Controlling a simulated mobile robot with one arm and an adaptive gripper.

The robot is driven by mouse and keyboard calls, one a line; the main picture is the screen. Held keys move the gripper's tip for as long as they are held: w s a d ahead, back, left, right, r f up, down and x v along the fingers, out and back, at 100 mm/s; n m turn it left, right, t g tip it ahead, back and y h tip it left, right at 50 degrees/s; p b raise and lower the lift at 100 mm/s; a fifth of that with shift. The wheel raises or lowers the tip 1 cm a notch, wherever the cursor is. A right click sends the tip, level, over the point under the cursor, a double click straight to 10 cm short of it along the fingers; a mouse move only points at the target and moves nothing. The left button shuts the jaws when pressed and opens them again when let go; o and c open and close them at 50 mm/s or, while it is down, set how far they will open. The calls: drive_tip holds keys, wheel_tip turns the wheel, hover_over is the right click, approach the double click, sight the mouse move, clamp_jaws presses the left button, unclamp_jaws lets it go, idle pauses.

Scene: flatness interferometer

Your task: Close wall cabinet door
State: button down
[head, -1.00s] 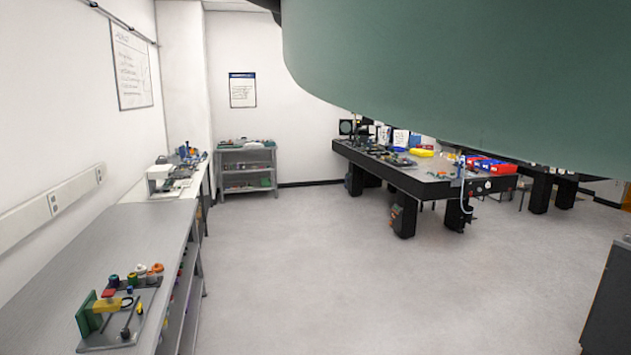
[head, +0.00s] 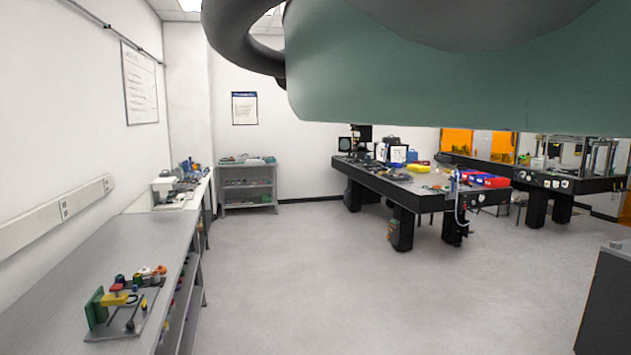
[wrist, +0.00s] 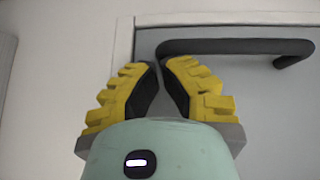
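In the wrist view, a grey-blue door panel (wrist: 275,110) fills the right side, with a pale frame edge (wrist: 225,17) along its top and left. A black bar handle (wrist: 240,46) runs across the panel near the top. My gripper (wrist: 160,66) has yellow ribbed fingers with dark pads, leaning together with tips nearly meeting and nothing seen between them. The tips appear just left of and below the handle's left end. I cannot tell whether they touch the panel, or how far the door stands open. The head view does not clearly show the door.
My own green arm part covers the top right of the head view. A grey bench (head: 95,270) with small parts runs along the left wall. A black optical table (head: 425,192) stands right of centre, a dark cabinet (head: 605,300) at the right edge. The middle floor (head: 300,280) is clear.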

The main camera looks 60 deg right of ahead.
drive_tip(key=shift+s, duration=0.25)
drive_tip(key=w+d+r+b, duration=0.1)
drive_tip(key=w+d+b, duration=0.5)
drive_tip(key=d, duration=0.6)
drive_tip(key=shift+w+r+b, duration=0.15)
drive_tip(key=shift+b, duration=0.35)
